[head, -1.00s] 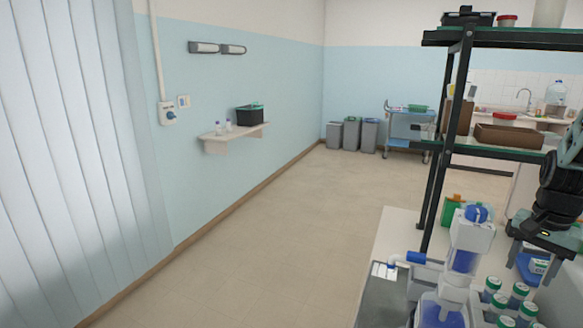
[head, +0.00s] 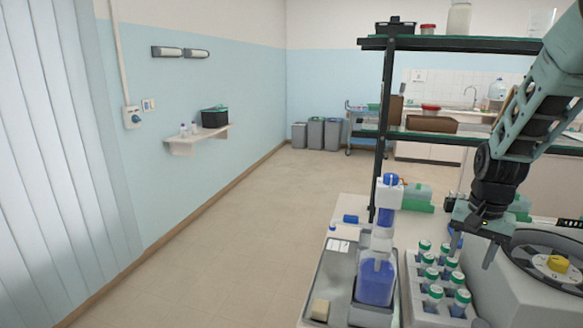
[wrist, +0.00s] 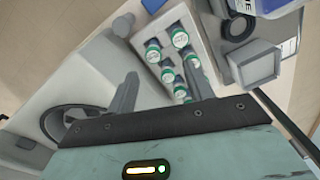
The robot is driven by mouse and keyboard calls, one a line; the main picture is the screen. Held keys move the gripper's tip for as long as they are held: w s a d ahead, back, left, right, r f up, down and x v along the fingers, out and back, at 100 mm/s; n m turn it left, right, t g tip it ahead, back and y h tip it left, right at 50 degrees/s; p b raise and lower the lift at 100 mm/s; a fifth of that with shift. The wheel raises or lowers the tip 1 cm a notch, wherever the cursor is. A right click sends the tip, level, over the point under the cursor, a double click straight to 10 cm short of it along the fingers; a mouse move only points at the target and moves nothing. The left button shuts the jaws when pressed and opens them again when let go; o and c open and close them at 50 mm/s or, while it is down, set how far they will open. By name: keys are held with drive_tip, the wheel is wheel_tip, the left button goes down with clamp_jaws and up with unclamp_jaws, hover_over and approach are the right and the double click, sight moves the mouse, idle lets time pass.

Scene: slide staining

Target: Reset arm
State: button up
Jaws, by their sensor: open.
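My arm comes in from the right in the head view, and my gripper (head: 472,246) hangs above the bench, close to the right side of a rack of vials (head: 432,275). In the wrist view my gripper (wrist: 160,88) has its two fingers spread apart with nothing between them. The rack holds several vials with green and white caps; the same rack shows in the wrist view (wrist: 150,28), beyond the fingers. The fingertips appear above the rack, apart from it.
A dispenser bottle with blue liquid (head: 375,282) stands on a grey tray (head: 330,283) left of the rack. A round machine with a yellow knob (head: 545,262) sits right of it. A dark shelf unit (head: 450,42) rises behind. Open floor (head: 230,240) lies to the left.

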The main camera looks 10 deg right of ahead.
drive_tip(key=s+a+r+n, duration=0.1)
drive_tip(key=s+a+n, duration=0.3)
drive_tip(key=a, duration=0.6)
drive_tip(key=s+a+n+b, duration=0.1)
drive_tip(key=s+a+n, duration=0.2)
drive_tip(key=a+n, duration=0.5)
drive_tip(key=s+a+r+n, duration=0.1)
drive_tip(key=s+a+n, duration=0.2)
drive_tip(key=a, duration=1)
drive_tip(key=s+a+n, duration=0.3)
drive_tip(key=s+a, duration=0.2)
drive_tip(key=s, duration=0.2)
drive_tip(key=shift+s+a+r+y, duration=0.2)
drive_tip(key=shift+s+r+y, duration=0.05)
drive_tip(key=shift+y, duration=0.05)
